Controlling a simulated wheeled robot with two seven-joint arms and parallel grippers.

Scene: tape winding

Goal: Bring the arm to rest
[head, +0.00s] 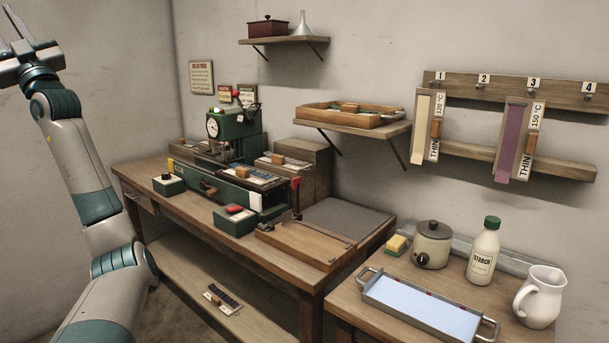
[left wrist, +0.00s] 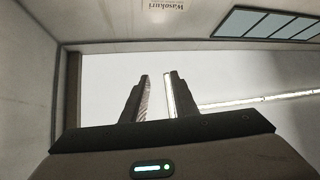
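My left arm (head: 75,165) rises along the left edge of the head view, clear of the benches. My left gripper (head: 17,25) is raised high at the top left corner, partly cut off by the frame edge. In the left wrist view its two dark fingers (left wrist: 156,85) stand apart with a gap between them. My right gripper is in neither view.
A wooden workbench (head: 270,262) carries a green press (head: 235,135) and small boxes. A front table holds a water tray (head: 425,307), a pot (head: 432,245), a starch bottle (head: 483,251) and a jug (head: 539,298). Shelves and a peg rack (head: 515,88) line the wall. Space around my arm is clear.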

